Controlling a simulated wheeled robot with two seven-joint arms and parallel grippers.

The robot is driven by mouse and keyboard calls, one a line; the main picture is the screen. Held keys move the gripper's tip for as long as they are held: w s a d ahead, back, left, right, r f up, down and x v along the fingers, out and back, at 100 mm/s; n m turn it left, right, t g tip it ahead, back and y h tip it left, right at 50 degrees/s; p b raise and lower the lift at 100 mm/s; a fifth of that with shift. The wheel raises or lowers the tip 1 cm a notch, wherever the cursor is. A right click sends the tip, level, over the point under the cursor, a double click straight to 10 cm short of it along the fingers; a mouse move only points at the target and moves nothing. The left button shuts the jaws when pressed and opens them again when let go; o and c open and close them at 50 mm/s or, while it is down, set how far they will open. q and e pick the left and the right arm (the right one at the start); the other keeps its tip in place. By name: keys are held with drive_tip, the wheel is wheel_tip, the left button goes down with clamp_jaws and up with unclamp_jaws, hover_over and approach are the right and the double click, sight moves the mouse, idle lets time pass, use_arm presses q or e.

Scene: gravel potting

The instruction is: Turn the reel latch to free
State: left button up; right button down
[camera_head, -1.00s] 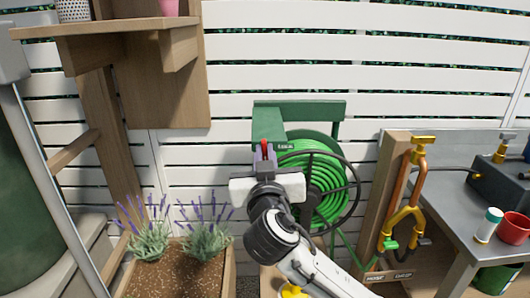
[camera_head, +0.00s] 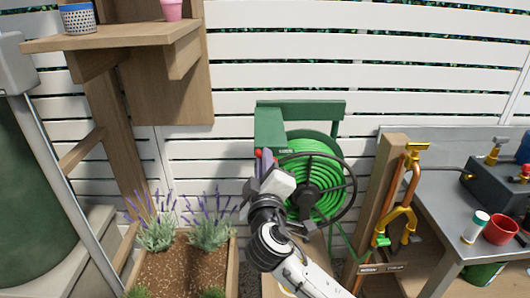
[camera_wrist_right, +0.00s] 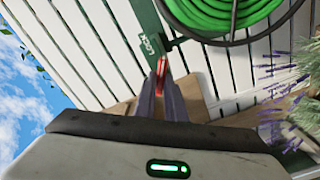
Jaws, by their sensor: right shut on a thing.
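The green hose reel (camera_head: 326,172) hangs on a green bracket (camera_head: 301,109) at the white slat fence. Its red latch (camera_head: 258,153) is at the reel's left side, mostly covered by my fingers; it also shows in the right wrist view (camera_wrist_right: 162,68), beside a green plate marked "Lock" (camera_wrist_right: 150,46). My right gripper (camera_head: 264,159) is shut on the latch, with the wrist tilted. In the wrist view its two grey fingers (camera_wrist_right: 161,98) close around the red handle. How far the latch is turned I cannot tell. My left gripper is not in view.
A black hand wheel (camera_head: 352,190) stands close to the right of my wrist. A lavender planter (camera_head: 233,262) is at lower left. A wooden post (camera_head: 384,192) with copper pipe and a steel bench (camera_head: 440,200) stand at the right. A wooden shelf (camera_head: 112,38) is above left.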

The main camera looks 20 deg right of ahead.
drive_tip(key=shift+n+p, duration=2.1)
drive_tip(key=shift+n, duration=1.1)
drive_tip(key=c, duration=1.8)
unclamp_jaws()
drive_tip(key=shift+f, duration=0.15)
drive_tip(key=b+v, duration=0.1)
drive_tip(key=v, duration=0.9)
drive_tip(key=shift+s, duration=0.1)
